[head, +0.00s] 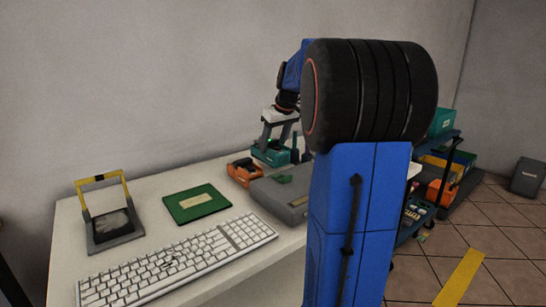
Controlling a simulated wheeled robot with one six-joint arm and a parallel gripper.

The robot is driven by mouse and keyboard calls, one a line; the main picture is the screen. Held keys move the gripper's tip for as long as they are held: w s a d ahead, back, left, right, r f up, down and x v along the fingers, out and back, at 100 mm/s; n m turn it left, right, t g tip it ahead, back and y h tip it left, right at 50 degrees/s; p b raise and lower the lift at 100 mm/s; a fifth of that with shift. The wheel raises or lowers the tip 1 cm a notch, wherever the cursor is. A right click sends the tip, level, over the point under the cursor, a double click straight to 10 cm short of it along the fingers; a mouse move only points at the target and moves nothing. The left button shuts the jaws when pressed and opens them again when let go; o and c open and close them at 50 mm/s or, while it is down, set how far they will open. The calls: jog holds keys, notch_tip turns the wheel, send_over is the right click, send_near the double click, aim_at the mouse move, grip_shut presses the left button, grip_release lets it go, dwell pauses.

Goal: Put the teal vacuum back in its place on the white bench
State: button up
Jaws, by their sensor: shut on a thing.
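The teal vacuum (269,155) is at the far part of the white bench (150,195), just behind a grey case. My gripper (275,143) comes down over it from above, with its grey fingers around its upper part, and is shut on it. My own blue and black arm hides the bench to the right. I cannot tell whether the vacuum touches the bench or hangs just above it.
An orange tool (243,172) sits close left of the vacuum. A grey case (282,197) with a small green piece lies in front. A green board (197,203), white keyboard (180,262) and yellow-handled grey holder (114,224) stand left. A loaded cart (448,190) stands right.

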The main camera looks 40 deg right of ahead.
jog(key=shift+f, duration=2)
jog(key=o, duration=0.9)
jog(key=shift+f, duration=0.15)
jog(key=v, duration=1.2)
jog(key=shift+s, duration=0.1)
